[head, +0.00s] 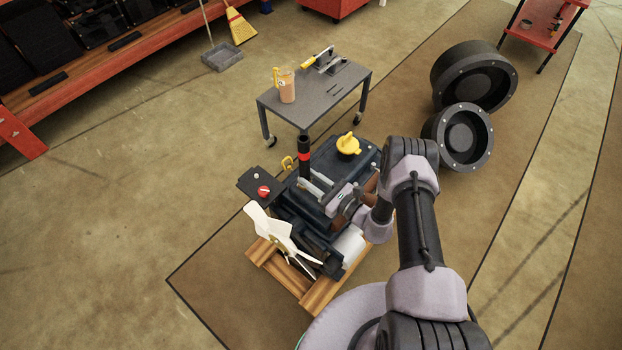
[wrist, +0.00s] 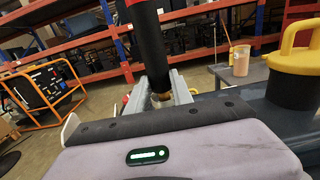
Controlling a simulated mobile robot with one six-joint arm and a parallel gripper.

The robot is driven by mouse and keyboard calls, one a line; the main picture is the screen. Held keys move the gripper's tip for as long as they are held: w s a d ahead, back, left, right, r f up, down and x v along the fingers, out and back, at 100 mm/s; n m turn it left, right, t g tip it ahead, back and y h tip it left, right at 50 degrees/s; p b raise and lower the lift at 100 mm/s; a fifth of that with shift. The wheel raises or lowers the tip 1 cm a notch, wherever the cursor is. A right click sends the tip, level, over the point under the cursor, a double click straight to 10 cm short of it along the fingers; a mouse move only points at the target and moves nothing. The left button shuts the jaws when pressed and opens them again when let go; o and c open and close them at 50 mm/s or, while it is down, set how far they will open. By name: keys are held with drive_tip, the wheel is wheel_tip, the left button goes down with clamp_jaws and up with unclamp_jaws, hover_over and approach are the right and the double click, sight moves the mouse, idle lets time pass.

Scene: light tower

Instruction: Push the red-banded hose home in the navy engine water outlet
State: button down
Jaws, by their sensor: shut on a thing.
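The black hose with a red band (head: 304,156) stands roughly upright above the left side of the navy engine (head: 345,155) in the head view. In the wrist view the black hose (wrist: 149,45) rises between the grey fingers, with red at the top edge. My gripper (head: 306,180) is shut on the hose near its lower end. In the wrist view my gripper (wrist: 158,85) points away from the camera, and a small brownish part shows between its fingers. The water outlet and the hose's lower end are hidden, so I cannot tell how far the hose sits in it.
A yellow cap (head: 347,144) stands on the engine top, right of the hose. A white fan (head: 268,228) is at the front. A grey cart (head: 335,88) with a jug stands behind. Black wheels (head: 460,137) lie to the right. Open floor is at left.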

drive_tip(key=shift+f+b, duration=0.2)
drive_tip(key=shift+b, duration=0.1)
idle(0.4)
drive_tip(key=shift+f+b, duration=0.3)
drive_tip(key=shift+f+b, duration=0.3)
drive_tip(key=shift+f, duration=0.05)
drive_tip(key=c, duration=1)
unclamp_jaws()
drive_tip(key=shift+r, duration=0.1)
drive_tip(key=shift+c, duration=0.2)
drive_tip(key=shift+d, duration=0.1)
drive_tip(key=p+v, duration=0.4)
drive_tip(key=v, duration=1.3)
drive_tip(key=shift+s, duration=0.25)
